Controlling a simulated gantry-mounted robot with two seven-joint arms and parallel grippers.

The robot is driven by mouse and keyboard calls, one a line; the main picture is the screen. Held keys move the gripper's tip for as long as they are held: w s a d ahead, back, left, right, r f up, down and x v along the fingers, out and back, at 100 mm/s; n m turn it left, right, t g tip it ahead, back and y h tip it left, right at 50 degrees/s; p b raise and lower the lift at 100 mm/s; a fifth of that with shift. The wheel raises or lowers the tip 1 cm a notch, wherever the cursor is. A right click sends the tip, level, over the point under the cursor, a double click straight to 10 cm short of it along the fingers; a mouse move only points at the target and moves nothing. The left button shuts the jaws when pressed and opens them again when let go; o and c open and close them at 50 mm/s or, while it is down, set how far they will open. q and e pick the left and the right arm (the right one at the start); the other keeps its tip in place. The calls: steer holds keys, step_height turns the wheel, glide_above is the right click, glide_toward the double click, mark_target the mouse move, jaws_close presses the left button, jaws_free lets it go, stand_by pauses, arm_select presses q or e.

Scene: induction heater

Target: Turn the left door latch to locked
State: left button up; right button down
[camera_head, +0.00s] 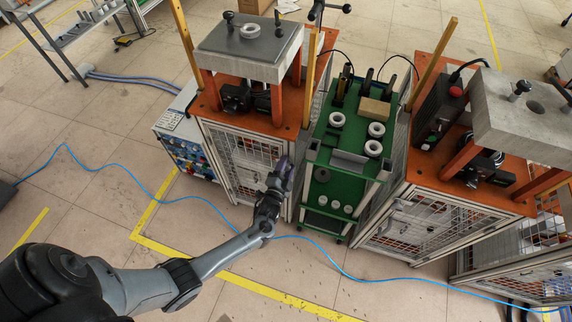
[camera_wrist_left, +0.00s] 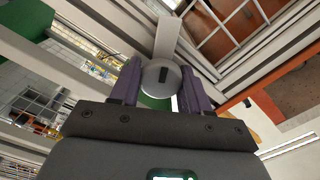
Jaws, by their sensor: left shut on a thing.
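My left gripper (camera_head: 280,176) is at the right front edge of the left cabinet, by its mesh door (camera_head: 236,156). In the left wrist view the purple fingers (camera_wrist_left: 160,72) stand on either side of the latch's round grey hub, shut on it. The latch (camera_wrist_left: 167,38) has a flat pale lever that runs from the hub toward the top of that picture. The hub has a dark slot in its face. In the head view my gripper hides the latch. My right gripper is not in view.
A green trolley (camera_head: 322,190) with pale rings stands close right of the left cabinet. A second orange-topped cabinet (camera_head: 405,222) stands beyond it. A control box (camera_head: 186,142) is at the left cabinet's side. A blue cable (camera_head: 120,170) crosses the open floor.

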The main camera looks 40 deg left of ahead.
arm_select(q)
steer(key=m+p, duration=0.1)
steer(key=m, duration=0.4)
steer(key=shift+m, duration=0.3)
steer(key=shift+f, duration=0.1)
stand_by(0.3)
steer(key=o, duration=0.9)
steer(key=shift+s+d+p, duration=0.25)
steer(key=shift+s+p, duration=0.15)
steer(key=shift+s, duration=0.15)
steer(key=shift+p+v, duration=1)
steer(key=shift+v, duration=3.85)
